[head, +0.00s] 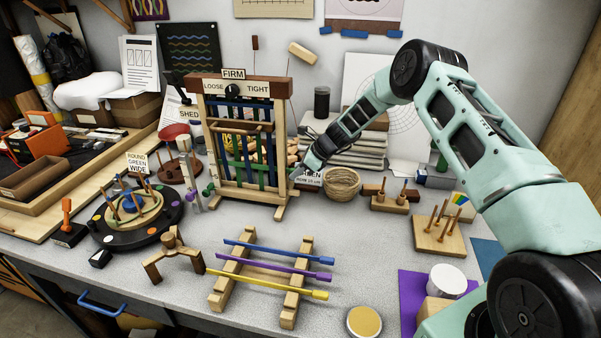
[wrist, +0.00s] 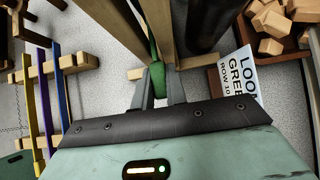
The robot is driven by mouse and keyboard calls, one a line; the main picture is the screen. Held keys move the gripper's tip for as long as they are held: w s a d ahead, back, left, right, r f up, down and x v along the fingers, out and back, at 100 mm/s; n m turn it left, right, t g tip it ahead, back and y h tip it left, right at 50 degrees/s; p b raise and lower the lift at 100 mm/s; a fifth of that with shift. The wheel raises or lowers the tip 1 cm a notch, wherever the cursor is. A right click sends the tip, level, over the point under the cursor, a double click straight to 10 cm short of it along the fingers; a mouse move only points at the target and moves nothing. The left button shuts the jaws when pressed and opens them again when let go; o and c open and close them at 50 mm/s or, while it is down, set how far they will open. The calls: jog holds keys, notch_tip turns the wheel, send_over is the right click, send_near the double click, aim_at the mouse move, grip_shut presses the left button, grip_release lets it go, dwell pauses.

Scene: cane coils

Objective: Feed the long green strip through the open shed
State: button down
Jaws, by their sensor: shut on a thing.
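The wooden loom (head: 215,82) stands upright on the bench, with blue and green vertical strips in its frame and signs reading FIRM, LOOSE and TIGHT. A SHED sign (head: 189,114) is at its left. My gripper (head: 297,173) is at the loom's lower right side, beside the right post. In the wrist view my gripper (wrist: 157,98) is shut on the green strip (wrist: 157,78), which runs up and away alongside a wooden post (wrist: 160,22). The strip's far end is hidden, and I cannot tell whether it lies in the shed.
A wooden rack (head: 290,306) in front holds blue, purple and yellow strips. A round turntable (head: 165,222) is at the left. A sign card (wrist: 239,72) lies close beside my gripper.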

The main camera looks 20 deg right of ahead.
jog(key=shift+w+a, duration=0.25)
jog(key=shift+a, duration=0.05)
jog(key=c, duration=1.3)
grip_release()
jog(key=shift+c, duration=0.2)
jog(key=b+v, duration=0.4)
jog(key=v, duration=1.3)
jog(key=shift+r, duration=0.2)
